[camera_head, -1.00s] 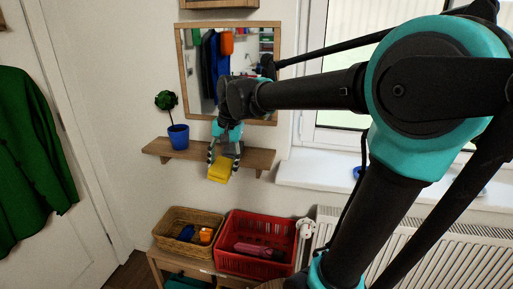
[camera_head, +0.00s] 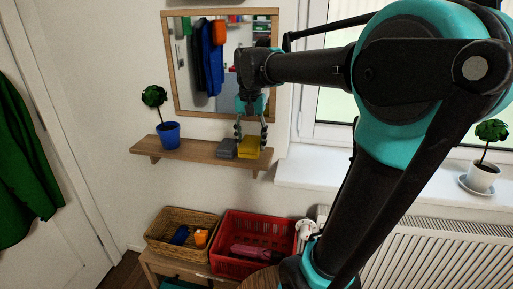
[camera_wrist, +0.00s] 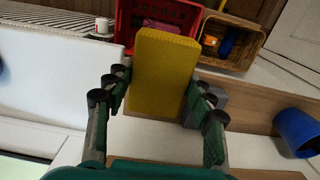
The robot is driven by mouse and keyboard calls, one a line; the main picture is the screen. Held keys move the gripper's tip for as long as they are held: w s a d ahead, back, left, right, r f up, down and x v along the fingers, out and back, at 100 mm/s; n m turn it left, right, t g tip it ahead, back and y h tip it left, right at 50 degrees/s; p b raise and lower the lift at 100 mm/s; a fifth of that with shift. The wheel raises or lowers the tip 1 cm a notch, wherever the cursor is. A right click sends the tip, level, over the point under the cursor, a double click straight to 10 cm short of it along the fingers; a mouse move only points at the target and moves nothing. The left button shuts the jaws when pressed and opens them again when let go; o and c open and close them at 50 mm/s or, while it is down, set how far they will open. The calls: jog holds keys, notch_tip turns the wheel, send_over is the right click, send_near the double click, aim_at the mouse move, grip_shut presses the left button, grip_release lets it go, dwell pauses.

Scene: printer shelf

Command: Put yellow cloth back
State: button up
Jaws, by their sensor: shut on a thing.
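The yellow cloth (camera_head: 249,148) is a folded block at the right end of the wooden wall shelf (camera_head: 193,151). My gripper (camera_head: 250,141) reaches down from above with its fingers on either side of the cloth. In the wrist view the cloth (camera_wrist: 162,75) lies between the fingers of my gripper (camera_wrist: 158,105), which is shut on it. A grey block-like item (camera_head: 227,148) sits on the shelf just left of the cloth; it is partly hidden behind a finger in the wrist view. I cannot tell whether the cloth touches the shelf.
A blue pot with a plant (camera_head: 168,135) stands on the shelf's left part. A mirror (camera_head: 222,75) hangs above. Below are a wicker basket (camera_head: 158,246) and a red crate (camera_head: 226,262). A white windowsill (camera_head: 330,176) lies to the right.

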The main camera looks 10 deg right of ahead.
jog(key=w+d, duration=0.1)
jog(key=w, duration=0.1)
jog(key=w+d+f, duration=0.1)
jog(key=w, duration=0.2)
jog(key=w+d+f, duration=0.1)
jog(key=w, duration=0.1)
jog(key=shift+w+d, duration=0.1)
jog(key=shift+w, duration=0.3)
notch_tip(320, 180, down, 4)
jog(key=shift+f, duration=0.2)
jog(key=shift+w+f, duration=0.15)
jog(key=shift+f, duration=0.2)
jog(key=o, duration=1.2)
notch_tip(320, 180, up, 12)
jog(key=shift+r, duration=0.1)
